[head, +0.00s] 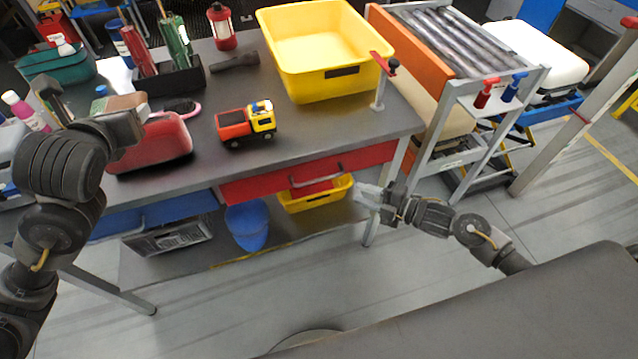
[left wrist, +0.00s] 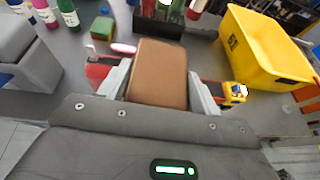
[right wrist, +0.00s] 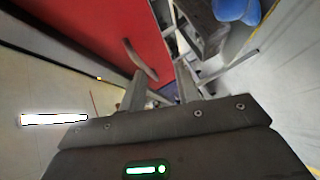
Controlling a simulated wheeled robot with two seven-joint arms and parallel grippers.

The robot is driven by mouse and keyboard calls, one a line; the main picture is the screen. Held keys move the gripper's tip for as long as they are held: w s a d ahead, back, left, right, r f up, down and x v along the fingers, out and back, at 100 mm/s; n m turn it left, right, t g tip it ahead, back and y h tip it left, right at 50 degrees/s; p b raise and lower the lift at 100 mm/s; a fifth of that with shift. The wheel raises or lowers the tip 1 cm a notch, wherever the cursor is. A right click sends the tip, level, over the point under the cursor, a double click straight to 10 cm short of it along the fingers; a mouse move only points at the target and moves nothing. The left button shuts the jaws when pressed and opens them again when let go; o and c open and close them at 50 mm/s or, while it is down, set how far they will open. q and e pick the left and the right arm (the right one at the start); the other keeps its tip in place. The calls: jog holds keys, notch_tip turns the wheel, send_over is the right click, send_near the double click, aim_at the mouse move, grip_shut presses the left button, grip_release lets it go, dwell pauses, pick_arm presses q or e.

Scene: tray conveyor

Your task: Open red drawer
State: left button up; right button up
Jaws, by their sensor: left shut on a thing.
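The red drawer (head: 265,186) sits under the grey tabletop and looks closed, with a grey bar handle (head: 316,177) on its front. My right gripper (head: 372,196) is to the right of the handle and apart from it, below the table edge. In the right wrist view its two fingers (right wrist: 160,80) are spread with nothing between them. The red drawer front (right wrist: 105,30) and handle (right wrist: 140,60) show ahead of them there. My left gripper (head: 135,118) is above the table's left part, shut on a brown block (left wrist: 158,75).
On the table are a red container (head: 155,145), a toy truck (head: 245,123) and a yellow bin (head: 310,50). Below the drawer are a blue bucket (head: 247,228) and another yellow bin (head: 318,201). A table leg (head: 371,228) stands beside my right gripper.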

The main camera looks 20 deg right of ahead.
aim_at(319, 179)
notch_tip(319, 179, up, 4)
jog(key=s+a+n+y, duration=0.1)
jog(key=a+n+y, duration=0.1)
jog(key=n, duration=0.1)
jog(key=x, duration=0.8)
jog(key=f+p+x, duration=0.1)
jog(key=x, duration=0.3)
jog(key=shift+s, duration=0.1)
grip_shut()
